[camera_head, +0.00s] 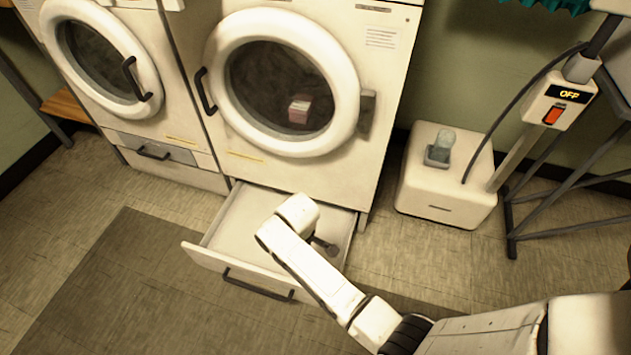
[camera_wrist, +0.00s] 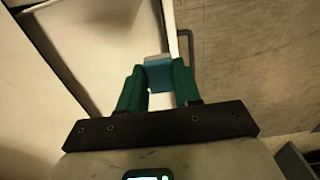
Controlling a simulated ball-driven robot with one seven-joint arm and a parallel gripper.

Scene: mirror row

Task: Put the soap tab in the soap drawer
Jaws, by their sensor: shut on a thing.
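A blue soap tab (camera_wrist: 158,75) sits between the green fingers of my gripper (camera_wrist: 159,84) in the wrist view, and the fingers are shut on it. The open drawer (camera_head: 235,225) slides out from under the right washer; its black handle (camera_head: 258,287) is on its front. In the head view, my arm reaches over the drawer and the gripper (camera_head: 325,246) is mostly hidden by my wrist; the tab cannot be made out there. The wrist view shows the pale drawer floor (camera_wrist: 95,45) and front wall beyond the tab. The tab's height above the floor cannot be told.
The right washer (camera_head: 388,55) has a round shut door with a pinkish box (camera_head: 299,110) behind the glass. The left washer (camera_head: 186,80) has a closed drawer (camera_head: 170,172). Floor in front is clear.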

